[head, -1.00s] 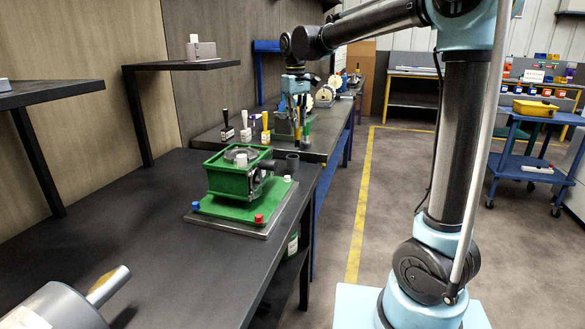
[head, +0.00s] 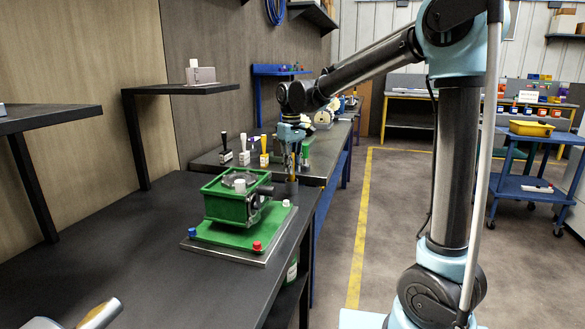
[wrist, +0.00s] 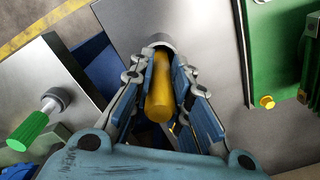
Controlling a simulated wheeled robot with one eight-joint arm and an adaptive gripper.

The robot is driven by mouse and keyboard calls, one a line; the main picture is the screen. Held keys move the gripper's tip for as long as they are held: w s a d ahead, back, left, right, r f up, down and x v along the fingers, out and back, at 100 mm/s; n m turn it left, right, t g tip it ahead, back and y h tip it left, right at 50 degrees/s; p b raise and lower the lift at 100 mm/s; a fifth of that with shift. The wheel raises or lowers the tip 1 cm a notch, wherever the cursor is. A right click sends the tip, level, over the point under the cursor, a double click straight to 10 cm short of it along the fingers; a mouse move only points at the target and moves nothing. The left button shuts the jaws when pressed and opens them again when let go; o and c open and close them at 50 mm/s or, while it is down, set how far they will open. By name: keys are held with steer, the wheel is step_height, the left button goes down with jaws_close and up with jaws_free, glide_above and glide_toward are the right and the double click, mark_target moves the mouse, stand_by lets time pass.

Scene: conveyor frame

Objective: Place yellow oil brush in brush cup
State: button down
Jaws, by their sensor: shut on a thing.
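The yellow oil brush (wrist: 158,100) shows in the wrist view with its handle between the fingers of my gripper (wrist: 160,72). The gripper is shut on it.
Several small handled tools (head: 244,153) stand on the farther bench to the left.

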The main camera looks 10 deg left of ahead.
steer(key=shift+f, duration=0.15)
steer(key=c, duration=1.5)
jaws_free()
step_height(320, 180, up, 12)
steer(key=shift+d, duration=0.1)
steer(key=s+d+f+m+t, duration=0.15)
steer(key=s+d+f, duration=0.25)
steer(key=d, duration=0.9)
steer(key=s+d+f+m+g, duration=0.1)
steer(key=s+d+f+m, duration=0.2)
steer(key=d, duration=1)
steer(key=s+d+f+m, duration=0.1)
steer(key=s+d+f, duration=0.3)
steer(key=s+f, duration=0.1)
steer(key=s+d+f+m+t, duration=0.1)
steer(key=s+d+f+m, duration=0.1)
steer(key=s+d+f, duration=0.3)
steer(key=s+d+f+m, duration=0.2)
steer(key=s+d+f, duration=0.3)
steer(key=f, duration=0.4)
steer(key=shift+s+d+f+t, duration=0.1)
steer(key=shift+s+d+t, duration=0.1)
steer(key=shift+s, duration=0.15)
steer(key=shift+s+d+f+t, duration=0.1)
steer(key=shift+s+t, duration=0.05)
steer(key=shift+s, duration=0.15)
